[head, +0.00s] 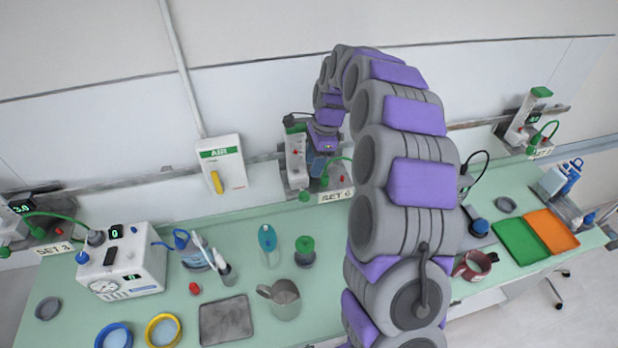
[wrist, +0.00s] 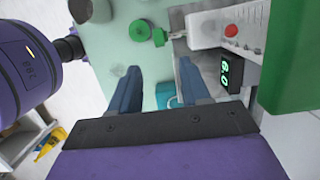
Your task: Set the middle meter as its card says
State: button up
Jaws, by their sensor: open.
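The middle meter (head: 297,158) is a pale upright body with a green top on the wall rail, partly hidden by my arm. Its card (head: 336,196) reads SET 6. In the wrist view the meter (wrist: 205,28) lies sideways with a red button (wrist: 232,30), a lit green display (wrist: 225,73) and a round green part (wrist: 140,30) at its lower end. The display digits are sideways and too small to read surely. My gripper (wrist: 160,68) is open and empty beside the meter; its fingertips are apart from the green part. In the head view my gripper (head: 322,165) is close to the meter.
A left meter (head: 20,208) reads 3.0 above a SET 3 card (head: 55,248). A right meter (head: 525,118) stands farther off. The bench holds a white device (head: 122,268), a grey jug (head: 284,300), a tray (head: 226,320) and a green-topped jar (head: 305,250). Tubes hang near the middle meter.

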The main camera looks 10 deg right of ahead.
jog(key=shift+v, duration=2.25)
jog(key=shift+d, duration=0.1)
